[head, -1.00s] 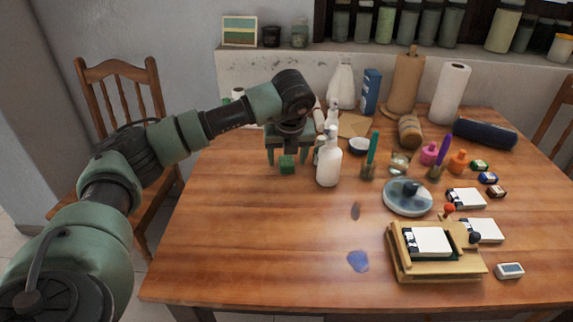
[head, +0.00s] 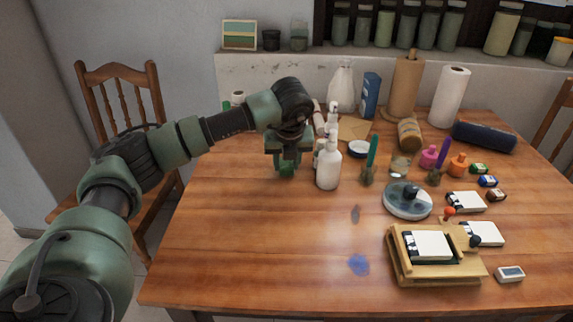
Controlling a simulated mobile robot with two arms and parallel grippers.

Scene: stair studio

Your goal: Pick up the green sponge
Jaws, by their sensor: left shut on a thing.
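The green sponge (head: 286,170) is a small dark green block at the back left of the wooden table, just left of a white spray bottle (head: 328,166). My left gripper (head: 287,163) points down over it and is shut on it, with the fingers on its two sides. The gripper hides the sponge's upper part. I cannot tell whether the sponge still touches the table. My right gripper is not in view.
Other bottles stand close behind the sponge. To the right are brushes in holders, a round blue-grey dish (head: 407,207), small ink bottles and a wooden press (head: 397,262). The table's left and front-left parts (head: 235,235) are clear.

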